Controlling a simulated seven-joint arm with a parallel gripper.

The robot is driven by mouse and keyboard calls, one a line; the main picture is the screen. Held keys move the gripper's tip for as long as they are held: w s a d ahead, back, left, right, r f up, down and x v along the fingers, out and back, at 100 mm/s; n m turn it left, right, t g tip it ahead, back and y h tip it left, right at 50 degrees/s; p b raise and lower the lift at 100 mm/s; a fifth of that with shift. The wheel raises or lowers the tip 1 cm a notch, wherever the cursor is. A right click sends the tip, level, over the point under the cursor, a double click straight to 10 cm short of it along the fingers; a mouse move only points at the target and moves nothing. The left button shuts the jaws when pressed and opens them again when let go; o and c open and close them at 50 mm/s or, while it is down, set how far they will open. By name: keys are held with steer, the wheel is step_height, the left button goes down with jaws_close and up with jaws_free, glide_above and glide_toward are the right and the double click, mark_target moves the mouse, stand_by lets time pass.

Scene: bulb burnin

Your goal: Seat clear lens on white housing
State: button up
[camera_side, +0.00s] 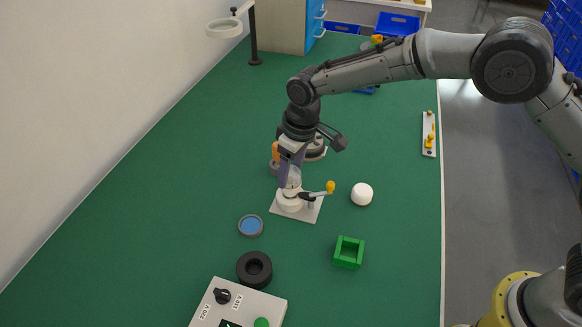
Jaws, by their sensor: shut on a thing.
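My gripper (290,168) points down, shut on the clear lens (294,178), a small pale see-through piece partly hidden by the fingers. The white housing (288,203) is a round white piece directly below, on a pale square plate (312,212). The lens is close above the housing; I cannot tell from this view whether they touch. A toggle clamp with a yellow knob (330,187) stands on the plate at the right side of the housing.
A white dome (362,194) and a green square frame (348,254) lie to the right. A blue disc (251,226), a black ring (254,270) and a switch box (237,303) are nearer the front. An orange-topped object (275,152) stands close behind my gripper.

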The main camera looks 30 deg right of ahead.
mark_target(299, 177)
steer(key=o, duration=1.4)
steer(key=shift+c, duration=0.2)
step_height(299, 177, up, 14)
steer(key=s+d, duration=0.1)
steer(key=shift+s+f, duration=0.2)
steer(key=shift+s, duration=0.2)
